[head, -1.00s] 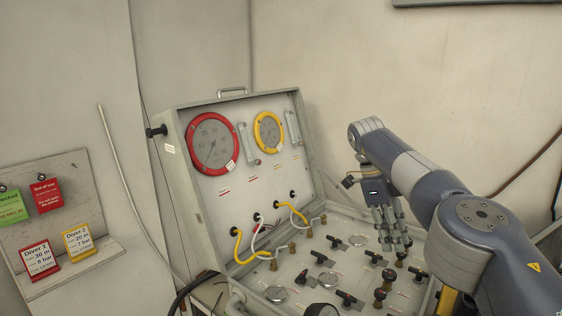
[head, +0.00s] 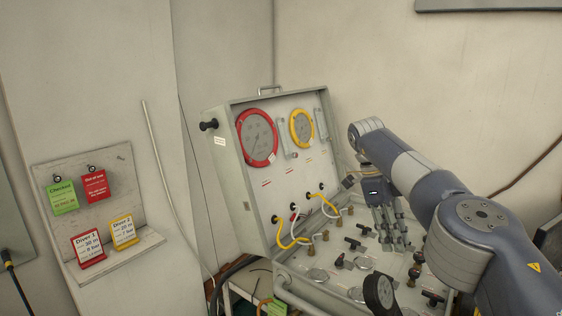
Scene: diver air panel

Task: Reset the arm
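My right arm comes in from the right, and my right gripper (head: 393,232) hangs pointing down over the right part of the air panel's lower face. Its fingers look close together, but whether they are open or shut is not clear. I see nothing held in it. The air panel (head: 232,150) is an open grey case with a red-rimmed gauge (head: 257,138) and a yellow-rimmed gauge (head: 302,128) in its upright lid. The lower face carries several black-handled valves (head: 357,244), partly hidden by my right gripper and arm. My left gripper is not in view.
A grey board (head: 90,180) on the left holds a green tag (head: 62,196), a red tag (head: 94,185) and two diver cards, red (head: 89,248) and yellow (head: 124,231). Hoses (head: 228,270) run beside the case.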

